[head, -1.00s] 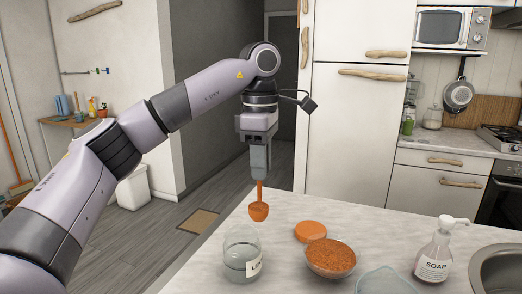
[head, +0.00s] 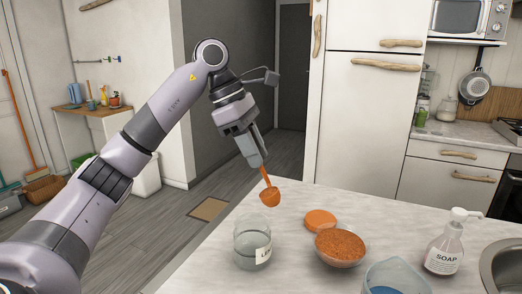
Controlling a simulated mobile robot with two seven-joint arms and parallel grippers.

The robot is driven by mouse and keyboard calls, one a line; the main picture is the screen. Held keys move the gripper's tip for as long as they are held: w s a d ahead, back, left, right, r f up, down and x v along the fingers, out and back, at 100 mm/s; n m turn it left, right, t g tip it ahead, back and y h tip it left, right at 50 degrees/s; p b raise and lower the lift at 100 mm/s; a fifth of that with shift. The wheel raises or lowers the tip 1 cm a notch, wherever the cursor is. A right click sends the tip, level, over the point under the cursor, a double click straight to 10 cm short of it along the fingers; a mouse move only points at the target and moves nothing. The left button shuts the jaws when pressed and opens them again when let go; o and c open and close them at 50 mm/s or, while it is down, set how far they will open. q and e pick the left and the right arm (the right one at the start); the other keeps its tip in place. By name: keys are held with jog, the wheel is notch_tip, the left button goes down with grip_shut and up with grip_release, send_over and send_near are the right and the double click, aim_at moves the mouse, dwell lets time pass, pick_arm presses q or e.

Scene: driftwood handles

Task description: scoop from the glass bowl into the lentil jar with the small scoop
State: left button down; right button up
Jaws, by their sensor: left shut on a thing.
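My left gripper (head: 258,162) is shut on the handle of the small orange scoop (head: 268,191). The scoop hangs tilted, bowl end down, in the air above and slightly right of the lentil jar. The lentil jar (head: 250,248) is clear glass, open at the top, with a white label, and stands near the counter's left edge; I see no lentils in it. The glass bowl (head: 341,247), full of orange-red lentils, stands to its right. An orange round lid (head: 320,220) lies on the counter just behind the bowl. My right gripper is not in view.
A clear jug with blue in it (head: 395,278) stands at the front, right of the bowl. A soap bottle (head: 444,250) and the sink (head: 508,268) are further right. The pale counter (head: 385,212) is bare behind the lid and bowl.

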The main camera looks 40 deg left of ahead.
pick_arm(q)
jog(key=shift+s+a+f+t+h, duration=0.1)
jog(key=shift+s+a+t+h, duration=0.2)
jog(key=shift+a+h, duration=0.1)
pick_arm(e)
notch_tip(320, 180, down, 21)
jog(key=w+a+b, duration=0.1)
jog(key=b, duration=2.3)
pick_arm(q)
jog(key=s+a+f+t+h+b, duration=0.3)
jog(key=a+f+t+h+b, duration=0.2)
jog(key=h, duration=0.9)
notch_tip(320, 180, down, 3)
jog(key=t+b, duration=0.3)
jog(key=t, duration=0.1)
jog(key=shift+s+t, duration=0.3)
jog(key=shift+t, duration=0.1)
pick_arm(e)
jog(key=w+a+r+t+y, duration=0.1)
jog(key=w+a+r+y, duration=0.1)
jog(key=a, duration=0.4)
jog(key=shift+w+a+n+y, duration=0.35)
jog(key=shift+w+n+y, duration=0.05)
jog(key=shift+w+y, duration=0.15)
